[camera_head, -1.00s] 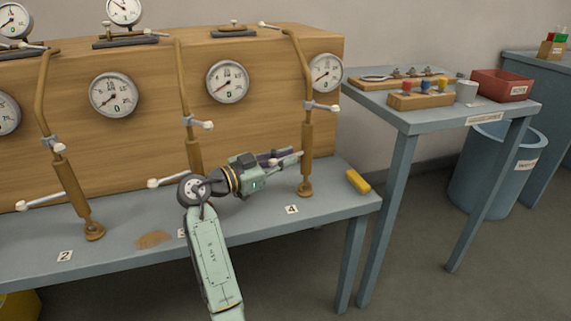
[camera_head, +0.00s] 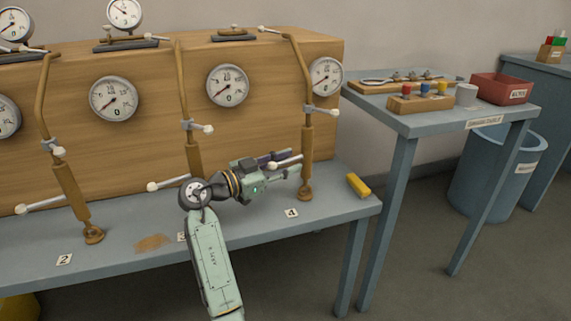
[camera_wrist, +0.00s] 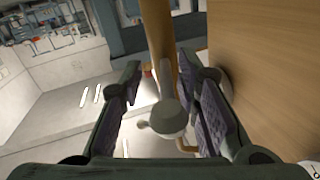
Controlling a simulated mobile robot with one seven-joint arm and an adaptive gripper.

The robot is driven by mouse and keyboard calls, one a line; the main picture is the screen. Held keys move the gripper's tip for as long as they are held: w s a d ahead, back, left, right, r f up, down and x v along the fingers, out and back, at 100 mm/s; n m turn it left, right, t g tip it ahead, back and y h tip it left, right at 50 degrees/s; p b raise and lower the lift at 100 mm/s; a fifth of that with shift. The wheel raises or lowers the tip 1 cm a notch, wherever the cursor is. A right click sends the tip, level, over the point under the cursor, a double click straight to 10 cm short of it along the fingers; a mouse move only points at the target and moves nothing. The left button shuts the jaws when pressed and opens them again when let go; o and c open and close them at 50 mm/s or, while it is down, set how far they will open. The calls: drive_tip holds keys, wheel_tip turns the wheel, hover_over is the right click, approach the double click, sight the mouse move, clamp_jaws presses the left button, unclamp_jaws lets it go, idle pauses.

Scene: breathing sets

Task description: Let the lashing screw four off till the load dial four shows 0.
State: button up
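Lashing screw four (camera_head: 307,160) is a brown upright tube on the bench behind the label 4. Its pale-knobbed handle (camera_head: 287,162) points left from the tube, toward my gripper (camera_head: 285,164). In the wrist view, my gripper (camera_wrist: 162,108) has its two fingers apart. The handle's round knob (camera_wrist: 168,118) lies between them, nearer the right finger, with a clear gap on the left. The screw's tube (camera_wrist: 160,45) rises beyond. The dial nearest to screw four, on the right of the wooden crate, appears to be load dial four (camera_head: 326,76). Its needle is too small to read.
The wooden crate (camera_head: 150,150) stands close behind the screws. Screw three (camera_head: 193,155) stands left of my gripper. A yellow block (camera_head: 358,186) lies at the bench's right end. A side table (camera_head: 440,118) with a red tray (camera_head: 501,88) stands to the right.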

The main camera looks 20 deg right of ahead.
drive_tip(key=v, duration=1.2)
drive_tip(key=shift+s, duration=0.15)
drive_tip(key=shift+a+r, duration=0.1)
drive_tip(key=shift+r, duration=0.05)
